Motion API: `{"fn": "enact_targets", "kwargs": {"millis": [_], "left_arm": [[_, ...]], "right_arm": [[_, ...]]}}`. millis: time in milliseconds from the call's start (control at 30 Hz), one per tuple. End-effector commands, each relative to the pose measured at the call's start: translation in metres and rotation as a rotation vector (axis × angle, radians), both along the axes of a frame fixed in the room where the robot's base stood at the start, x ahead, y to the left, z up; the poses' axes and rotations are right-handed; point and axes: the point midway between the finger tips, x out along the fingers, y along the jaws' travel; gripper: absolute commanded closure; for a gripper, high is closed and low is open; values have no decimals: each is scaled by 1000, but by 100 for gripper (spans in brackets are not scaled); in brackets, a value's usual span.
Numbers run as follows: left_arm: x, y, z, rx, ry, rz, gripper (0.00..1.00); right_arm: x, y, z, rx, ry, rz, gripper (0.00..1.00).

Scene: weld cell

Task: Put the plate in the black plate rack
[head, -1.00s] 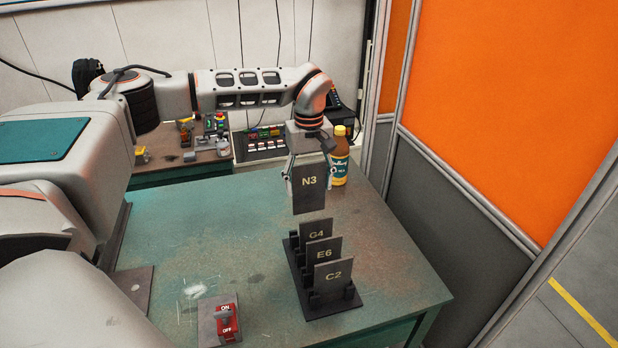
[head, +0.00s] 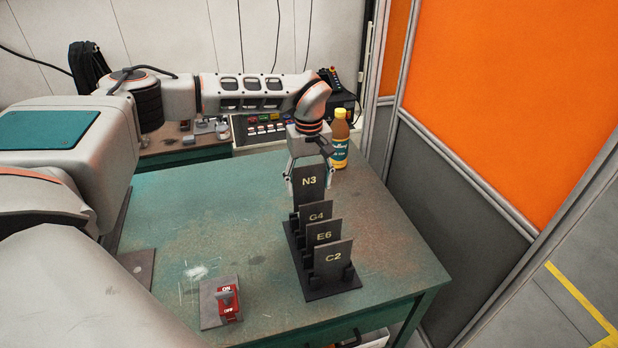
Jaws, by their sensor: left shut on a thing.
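The dark plate marked N3 (head: 309,182) is upright in my left gripper (head: 308,168), which is shut on its upper part. The black plate rack (head: 328,291) stands on the green table. It holds the plates G4 (head: 317,217), E6 (head: 323,236) and C2 (head: 334,258) upright in a row. The N3 plate is at the rack's far end, behind G4, and its lower edge is hidden by G4. I cannot tell whether it touches the rack's base. My right gripper is not in view.
A red ON/OFF switch (head: 228,302) sits on the table left of the rack. A bottle with a yellow cap (head: 340,145) stands behind the gripper. Grey and orange panels (head: 520,90) border the table's right side. The table's middle left is clear.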

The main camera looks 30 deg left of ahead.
Motion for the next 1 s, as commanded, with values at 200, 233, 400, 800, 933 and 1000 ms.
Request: {"fn": "enact_targets", "kwargs": {"millis": [200,233,400,800,933,1000], "left_arm": [[1,0,-12,-2,-4,1,81],[1,0,-14,-1,-3,1,81],[1,0,-24,-1,-2,2,81],[1,0,-47,-1,-2,0,81],[1,0,-54,-1,-3,0,81],[1,0,-56,-1,-3,0,81]], "right_arm": [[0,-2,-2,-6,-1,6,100],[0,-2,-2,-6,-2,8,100],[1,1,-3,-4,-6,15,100],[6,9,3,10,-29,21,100],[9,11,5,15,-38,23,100],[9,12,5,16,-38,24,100]]}}
